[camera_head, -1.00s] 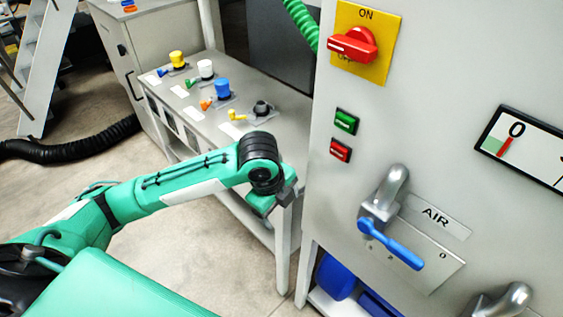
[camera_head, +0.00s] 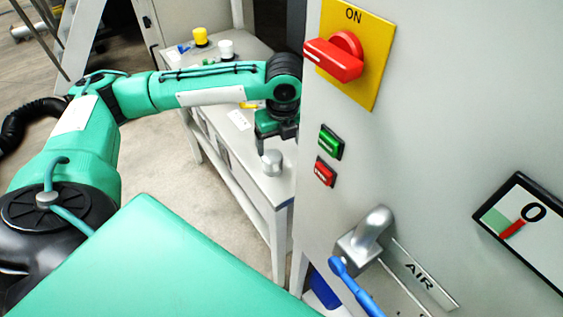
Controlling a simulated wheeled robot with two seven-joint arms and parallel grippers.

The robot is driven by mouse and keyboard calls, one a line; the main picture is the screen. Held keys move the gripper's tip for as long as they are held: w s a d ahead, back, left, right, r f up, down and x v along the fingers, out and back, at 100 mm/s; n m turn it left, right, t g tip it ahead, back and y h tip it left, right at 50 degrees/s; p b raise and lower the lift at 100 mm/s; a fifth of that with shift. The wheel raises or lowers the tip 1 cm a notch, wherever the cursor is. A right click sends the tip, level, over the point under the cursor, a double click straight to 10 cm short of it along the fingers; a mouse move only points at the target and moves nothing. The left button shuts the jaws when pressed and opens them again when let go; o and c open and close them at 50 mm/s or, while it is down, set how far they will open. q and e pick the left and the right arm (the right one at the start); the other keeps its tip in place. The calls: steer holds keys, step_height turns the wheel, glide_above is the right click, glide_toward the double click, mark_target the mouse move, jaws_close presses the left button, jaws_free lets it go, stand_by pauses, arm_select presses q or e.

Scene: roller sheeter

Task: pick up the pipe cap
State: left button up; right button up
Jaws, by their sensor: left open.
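A short silver-grey cylinder (camera_head: 272,163), which looks like the pipe cap, stands upright on the near end of the grey side bench (camera_head: 262,186). My left gripper (camera_head: 270,146) points down just above and behind it, open and with nothing seen between its fingers. The fingers are small and partly dark, so I cannot tell whether they touch the cylinder. My right gripper is not in view.
The large grey cabinet panel (camera_head: 400,140) stands close to the right of my left gripper, with a red switch (camera_head: 335,58), green and red buttons, and a blue-handled AIR valve (camera_head: 350,285). Yellow (camera_head: 201,37) and white (camera_head: 226,48) capped fittings stand farther back on the bench.

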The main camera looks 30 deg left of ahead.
mark_target(279, 160)
arm_select(q)
steer(key=f, duration=0.3)
steer(key=shift+w+f, duration=0.15)
steer(key=shift+w, duration=0.15)
steer(key=shift+w+a+f, duration=0.1)
steer(key=shift+a+f, duration=0.1)
steer(key=shift+f, duration=0.85)
steer(key=shift+w+a+f, duration=0.1)
steer(key=shift+a+f, duration=0.1)
steer(key=shift+f, duration=0.8)
steer(key=shift+w+a+f, duration=0.1)
steer(key=shift+a+f, duration=0.1)
steer(key=shift+f, duration=0.85)
steer(key=c, duration=1.3)
steer(key=shift+o, duration=0.2)
steer(key=shift+r, duration=0.15)
step_height(279, 160, up, 20)
steer(key=shift+f+p, duration=0.1)
steer(key=shift+p, duration=0.3)
